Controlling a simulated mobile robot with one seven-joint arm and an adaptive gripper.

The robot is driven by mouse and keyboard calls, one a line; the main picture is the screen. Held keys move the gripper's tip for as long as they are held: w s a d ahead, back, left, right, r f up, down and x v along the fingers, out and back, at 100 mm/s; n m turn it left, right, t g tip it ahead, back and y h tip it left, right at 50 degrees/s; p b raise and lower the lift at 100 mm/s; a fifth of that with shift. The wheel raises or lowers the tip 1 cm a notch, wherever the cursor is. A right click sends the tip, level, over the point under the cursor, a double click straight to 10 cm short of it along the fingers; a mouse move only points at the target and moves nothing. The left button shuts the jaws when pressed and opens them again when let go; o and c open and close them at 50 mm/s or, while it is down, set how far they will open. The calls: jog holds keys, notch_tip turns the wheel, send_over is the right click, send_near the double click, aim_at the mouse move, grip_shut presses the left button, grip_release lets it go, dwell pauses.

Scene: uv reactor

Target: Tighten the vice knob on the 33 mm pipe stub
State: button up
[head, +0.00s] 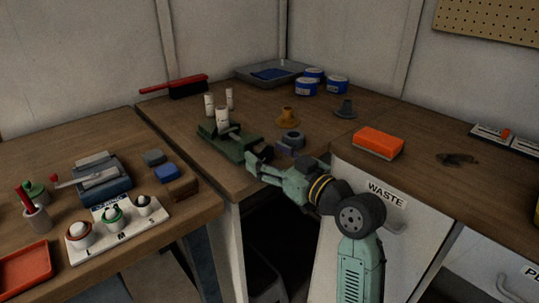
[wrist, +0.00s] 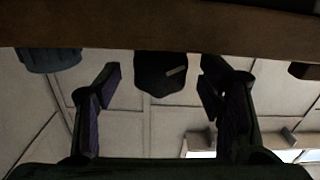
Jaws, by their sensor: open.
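The green vice (head: 232,146) stands near the front edge of the middle bench. A white pipe stub (head: 222,117) stands upright at its jaws; I cannot tell how firmly it is held. My gripper (head: 251,165) is at the vice's front right end, by the bench edge. In the wrist view, a dark knob (wrist: 160,74) with a pale mark shows between the two spread fingers of my gripper (wrist: 161,84). The fingers are open, with a gap on each side of it. In the head view the knob is not clear, with my gripper near it.
Two white stubs (head: 209,104) (head: 229,98) stand behind the vice. A dark ring on a block (head: 292,139) and an orange-brown fitting (head: 287,117) are close on the right. Blue tubs (head: 307,87), a grey tray (head: 270,73) and a red brush (head: 175,87) lie farther back.

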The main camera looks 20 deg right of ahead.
jog(key=shift+c, duration=0.6)
jog(key=c, duration=1)
jog(key=shift+c, duration=0.2)
jog(key=shift+m, duration=0.4)
jog(key=shift+r+m+p, duration=0.1)
jog(key=shift+m+p, duration=0.5)
jog(key=shift+m, duration=0.6)
jog(key=shift+m+p, duration=0.7)
jog(key=shift+m, duration=0.7)
